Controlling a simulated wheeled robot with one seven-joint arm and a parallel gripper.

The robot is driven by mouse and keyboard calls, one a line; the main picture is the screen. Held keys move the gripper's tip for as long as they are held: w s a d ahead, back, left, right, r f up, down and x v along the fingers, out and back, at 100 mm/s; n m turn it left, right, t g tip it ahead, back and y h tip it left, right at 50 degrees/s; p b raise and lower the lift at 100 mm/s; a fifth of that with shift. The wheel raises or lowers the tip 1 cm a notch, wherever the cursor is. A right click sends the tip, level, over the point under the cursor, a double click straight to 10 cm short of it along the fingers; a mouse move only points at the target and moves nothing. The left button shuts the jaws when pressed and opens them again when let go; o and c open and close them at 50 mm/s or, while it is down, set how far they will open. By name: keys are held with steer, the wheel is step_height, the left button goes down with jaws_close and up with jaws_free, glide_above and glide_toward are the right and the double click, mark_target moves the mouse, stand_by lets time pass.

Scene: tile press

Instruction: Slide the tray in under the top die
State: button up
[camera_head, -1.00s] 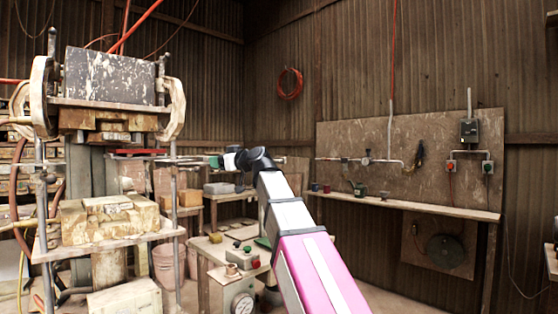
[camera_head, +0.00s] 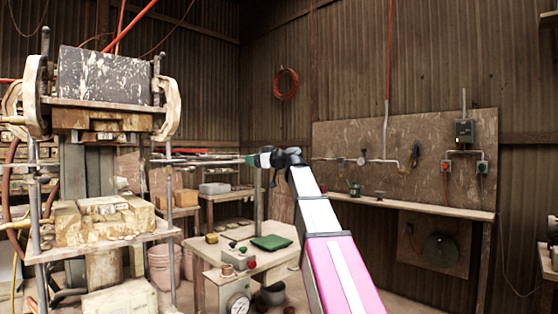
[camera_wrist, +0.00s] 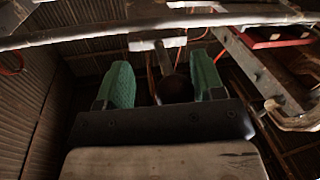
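The top die (camera_head: 102,120) hangs under the dark, speckled block of the press at left. A pale lower die (camera_head: 105,220) sits on the press shelf below it, with open space between. A flat red piece (camera_head: 188,151) shows edge-on right of the press post, above thin rails; I cannot tell if it is the tray. It seems to show in the wrist view at upper right (camera_wrist: 268,38). My gripper (camera_head: 252,160) is at the rails' right end. In the wrist view its green fingers (camera_wrist: 158,82) are apart, with a dark round part between them, not visibly touched.
A small table (camera_head: 262,262) with a green cloth (camera_head: 271,242) and a gauge (camera_head: 238,303) stands below my arm. A metal bar (camera_wrist: 100,32) crosses the top of the wrist view. A wall bench (camera_head: 420,206) runs along the right.

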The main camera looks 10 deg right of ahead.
steer(key=w+d, duration=0.4)
steer(key=d, duration=0.1)
steer(key=v, duration=0.6)
steer(key=shift+s, duration=0.45)
steer(key=shift+a, duration=0.15)
